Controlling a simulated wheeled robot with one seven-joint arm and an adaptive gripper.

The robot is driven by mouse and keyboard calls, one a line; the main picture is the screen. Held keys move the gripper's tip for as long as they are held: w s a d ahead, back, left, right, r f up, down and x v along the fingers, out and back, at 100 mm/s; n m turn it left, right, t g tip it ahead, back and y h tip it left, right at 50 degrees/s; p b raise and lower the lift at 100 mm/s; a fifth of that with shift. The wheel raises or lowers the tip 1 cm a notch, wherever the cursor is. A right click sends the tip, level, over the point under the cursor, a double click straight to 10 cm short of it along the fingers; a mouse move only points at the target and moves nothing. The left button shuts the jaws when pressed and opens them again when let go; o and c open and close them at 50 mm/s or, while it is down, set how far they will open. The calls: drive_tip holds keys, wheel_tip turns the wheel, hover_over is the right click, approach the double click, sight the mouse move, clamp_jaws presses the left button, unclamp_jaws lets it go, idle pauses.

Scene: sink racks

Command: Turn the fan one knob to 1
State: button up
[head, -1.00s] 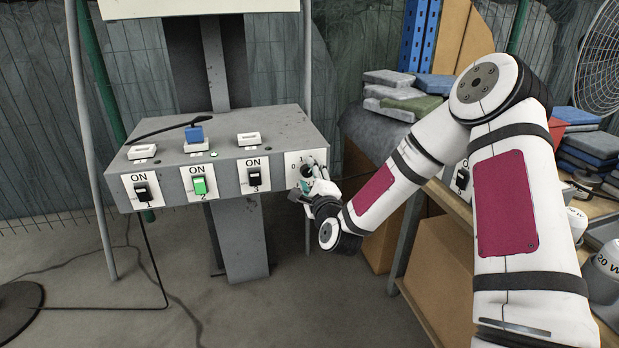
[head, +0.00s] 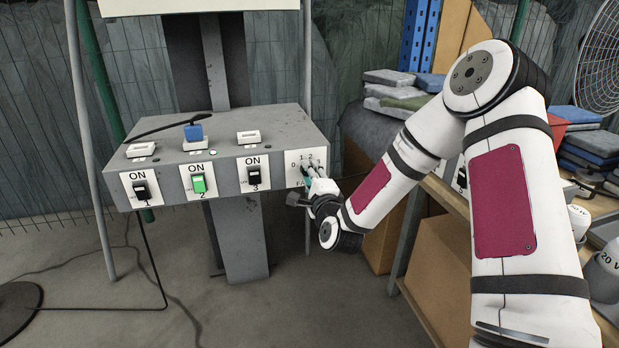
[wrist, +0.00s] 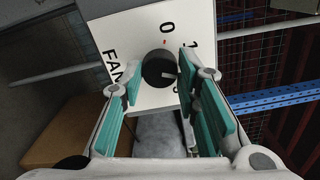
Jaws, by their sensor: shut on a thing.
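The fan knob (wrist: 158,70) is a dark round knob on a white plate (wrist: 130,38) marked FAN, with 0 and 1 readable in the wrist view. In the head view my gripper (head: 310,174) is at the right end of the grey control box (head: 228,160), covering most of the knob. The dial numbers show above it. The exact knob setting is hard to tell.
Three rocker switches, 1 (head: 141,190), green 2 (head: 199,184) and 3 (head: 254,177), sit left of the knob. A blue plug (head: 193,133) stands on the box top. A wooden bench (head: 450,197) and cardboard box (head: 445,250) are at right.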

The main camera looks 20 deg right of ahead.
drive_tip(key=shift+n+b, duration=3.2)
drive_tip(key=shift+n, duration=1.3)
drive_tip(key=o, duration=1.2)
drive_tip(key=shift+c, duration=0.2)
drive_tip(key=s, duration=0.7)
drive_tip(key=shift+s, duration=0.25)
drive_tip(key=shift+a+n, duration=0.1)
drive_tip(key=shift+n, duration=0.2)
